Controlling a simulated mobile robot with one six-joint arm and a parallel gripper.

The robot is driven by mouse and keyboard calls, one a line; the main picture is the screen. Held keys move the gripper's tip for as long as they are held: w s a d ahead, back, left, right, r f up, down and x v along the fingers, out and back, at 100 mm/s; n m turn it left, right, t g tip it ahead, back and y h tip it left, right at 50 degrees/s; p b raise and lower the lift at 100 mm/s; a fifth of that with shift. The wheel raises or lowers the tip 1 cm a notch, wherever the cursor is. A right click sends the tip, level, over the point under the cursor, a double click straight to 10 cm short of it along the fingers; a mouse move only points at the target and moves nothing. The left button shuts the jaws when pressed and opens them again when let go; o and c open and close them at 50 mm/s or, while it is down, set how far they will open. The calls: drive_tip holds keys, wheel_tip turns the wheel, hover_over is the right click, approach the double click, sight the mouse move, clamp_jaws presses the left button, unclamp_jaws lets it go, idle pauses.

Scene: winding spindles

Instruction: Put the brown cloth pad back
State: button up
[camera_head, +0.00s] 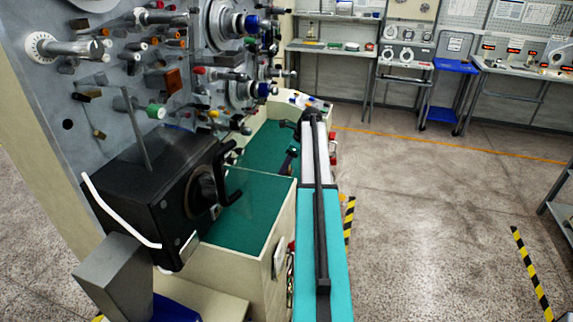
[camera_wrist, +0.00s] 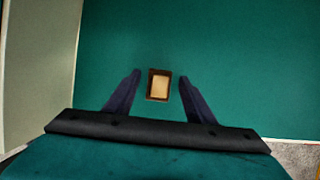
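My gripper (camera_wrist: 160,76) is open in the wrist view, with its two dark fingers spread apart. A small tan rectangle with a dark brown border, seemingly the brown cloth pad (camera_wrist: 159,85), shows between the fingertips. It appears against the green surface (camera_wrist: 210,45), and both fingers look clear of its sides. I cannot tell how far below the fingertips it is. In the head view I cannot make out the pad, and my fingers are not clearly visible.
A cream wall (camera_wrist: 45,65) borders the green surface at left in the wrist view. The head view shows a green-floored bay (camera_head: 245,205) beside a black machine housing (camera_head: 150,195) and a panel of spindles (camera_head: 120,60). Open floor (camera_head: 430,215) lies to the right.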

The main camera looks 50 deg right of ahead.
drive_tip(key=shift+r, duration=0.2)
drive_tip(key=b+v, duration=0.3)
drive_tip(key=v, duration=0.9)
drive_tip(key=shift+s+d+f, duration=0.1)
idle(1.0)
